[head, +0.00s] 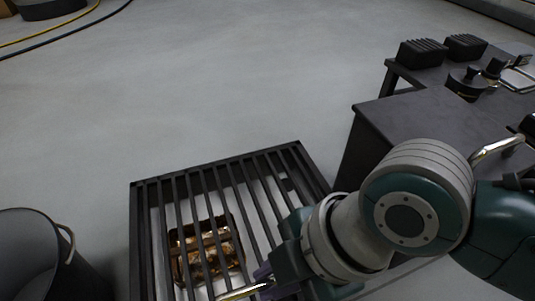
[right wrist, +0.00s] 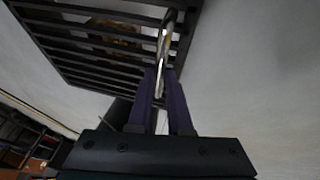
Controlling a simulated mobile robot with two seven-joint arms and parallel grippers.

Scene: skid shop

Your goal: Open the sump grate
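The sump grate (head: 215,174) is a black barred frame on the floor at the lower middle of the head view. It lies over a pale pit with a brown, shiny patch (head: 207,249) showing between the bars. My right gripper (head: 262,281) is at the grate's near edge, on a shiny metal handle (head: 243,292). In the right wrist view the purple fingers (right wrist: 161,82) stand on either side of the handle (right wrist: 163,48) and look closed on it. The grate's bars (right wrist: 80,38) fill the top left there. The grate's near edge is cut off in the head view. My left gripper is out of view.
A dark bin (head: 35,250) stands left of the grate. A black workbench (head: 425,118) with blocks and tools stands to the right, close to my right arm. Hoses (head: 70,30) lie at the far left. The grey floor behind the grate is clear.

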